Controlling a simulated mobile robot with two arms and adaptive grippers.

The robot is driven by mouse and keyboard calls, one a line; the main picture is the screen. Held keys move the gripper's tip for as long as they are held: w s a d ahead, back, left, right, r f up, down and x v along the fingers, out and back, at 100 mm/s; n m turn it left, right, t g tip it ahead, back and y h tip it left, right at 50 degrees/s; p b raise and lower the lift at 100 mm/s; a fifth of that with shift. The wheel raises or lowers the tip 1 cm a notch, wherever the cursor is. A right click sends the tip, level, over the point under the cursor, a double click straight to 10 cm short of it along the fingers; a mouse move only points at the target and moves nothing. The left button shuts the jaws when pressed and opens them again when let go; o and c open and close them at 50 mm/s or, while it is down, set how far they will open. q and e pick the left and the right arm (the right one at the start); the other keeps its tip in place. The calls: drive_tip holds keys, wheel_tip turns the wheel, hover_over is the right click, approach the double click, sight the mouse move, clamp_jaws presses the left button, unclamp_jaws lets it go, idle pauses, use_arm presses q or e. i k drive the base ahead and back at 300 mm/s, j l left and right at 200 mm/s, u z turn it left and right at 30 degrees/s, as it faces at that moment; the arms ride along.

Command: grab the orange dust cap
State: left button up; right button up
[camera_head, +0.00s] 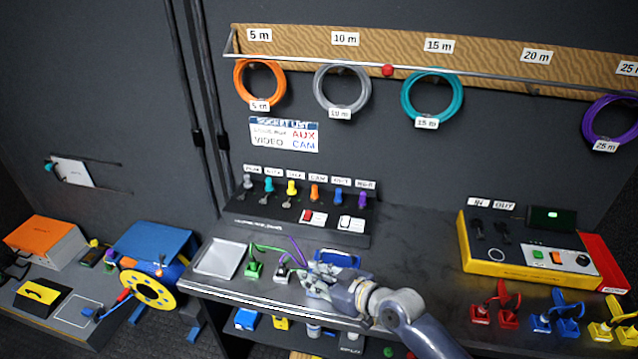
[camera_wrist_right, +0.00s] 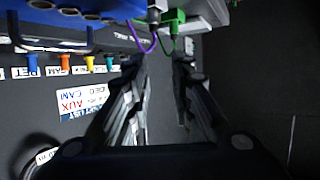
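An orange cap (camera_head: 314,192) sits on the dark connector panel (camera_head: 260,229) at the back of the bench, in a row of coloured caps between the yellow and blue ones. In the right wrist view, where the scene appears upside down, an orange cap (camera_wrist_right: 88,64) shows left of the fingers. My right gripper (camera_head: 312,279) is over the front of the bench, in front of and below the panel, well apart from the orange cap. In the wrist view its fingers (camera_wrist_right: 160,62) are spread with nothing clearly between them. My left gripper is not in view.
A green plug (camera_head: 254,268) and a grey plug with a purple cable (camera_head: 281,272) stand close left of my right gripper. A silver tray (camera_head: 218,258) lies further left. A yellow-edged box (camera_head: 530,254) stands right; the bench between it and the panel is clear.

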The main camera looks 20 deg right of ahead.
sight(314, 194)
drive_tip(key=i+l, duration=0.85)
